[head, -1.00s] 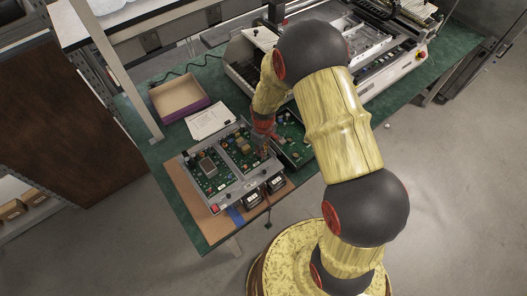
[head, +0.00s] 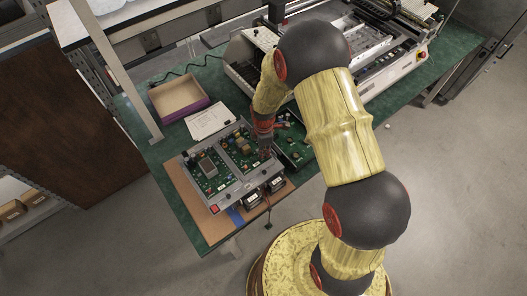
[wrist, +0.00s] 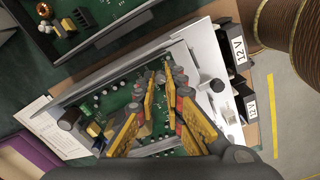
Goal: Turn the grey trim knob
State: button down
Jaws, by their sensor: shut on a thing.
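My gripper (wrist: 161,78) is over the green circuit board of a grey open-topped electronics unit (wrist: 207,78). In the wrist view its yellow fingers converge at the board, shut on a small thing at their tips. The grey trim knob is hidden between the fingertips, so its turn angle cannot be seen. In the head view my gripper (head: 265,152) reaches down at the right part of the unit (head: 240,183), which lies on a brown board on the green bench.
A second green board (head: 292,150) lies right of my gripper. Black 12 V boxes (head: 275,184) sit at the unit's front edge. A paper sheet (head: 210,121) and an open cardboard box (head: 179,96) lie behind. A large machine (head: 385,72) fills the bench's back right.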

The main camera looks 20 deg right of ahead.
jog(key=shift+n, duration=0.9)
jog(key=c, duration=1.8)
grip_release()
jog(key=shift+c, duration=0.2)
jog(key=shift+r, duration=0.1)
notch_tip(320, 180, up, 12)
